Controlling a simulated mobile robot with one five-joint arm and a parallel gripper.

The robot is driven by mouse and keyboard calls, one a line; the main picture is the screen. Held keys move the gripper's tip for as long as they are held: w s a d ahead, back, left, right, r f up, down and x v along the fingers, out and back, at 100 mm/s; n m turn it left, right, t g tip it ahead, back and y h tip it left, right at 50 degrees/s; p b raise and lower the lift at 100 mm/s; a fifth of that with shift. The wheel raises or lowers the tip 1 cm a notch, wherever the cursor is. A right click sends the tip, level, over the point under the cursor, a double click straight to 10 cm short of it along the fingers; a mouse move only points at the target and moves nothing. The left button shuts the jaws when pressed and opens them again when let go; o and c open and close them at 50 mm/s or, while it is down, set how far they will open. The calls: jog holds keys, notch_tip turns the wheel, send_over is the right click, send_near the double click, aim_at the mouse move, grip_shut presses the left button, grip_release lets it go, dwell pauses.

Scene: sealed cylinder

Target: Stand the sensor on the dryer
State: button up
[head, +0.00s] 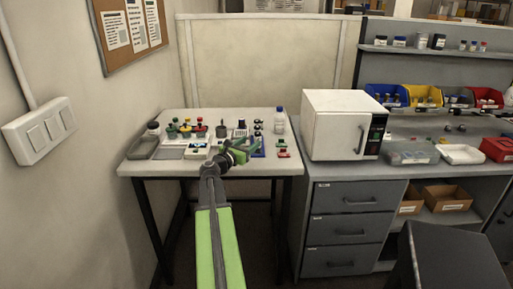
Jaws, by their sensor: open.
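The white box-shaped appliance with a door handle and a dark control panel (332,128) looks like the dryer. It stands on the grey bench to the right, and its flat top is bare. My gripper (247,148) is open over the right half of the small white table (150,169), left of the appliance. Many small items stand around and behind my gripper. I cannot tell which of them is the sensor. A small white device with a blue screen (197,147) lies just left of my gripper. My gripper hides part of a blue item (258,151).
A white bottle with a blue cap (279,120) and small red-and-green items (282,149) are near the table's right edge. A grey tray (143,149) lies at its left. A dark stool (447,255) stands in front of the bench. A gap separates table and drawers.

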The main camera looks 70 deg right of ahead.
aim_at(257, 138)
jog(key=x, duration=0.7)
jog(key=shift+d+f, duration=0.1)
jog(key=shift+d, duration=0.25)
jog(key=shift+s+a, duration=0.1)
grip_shut()
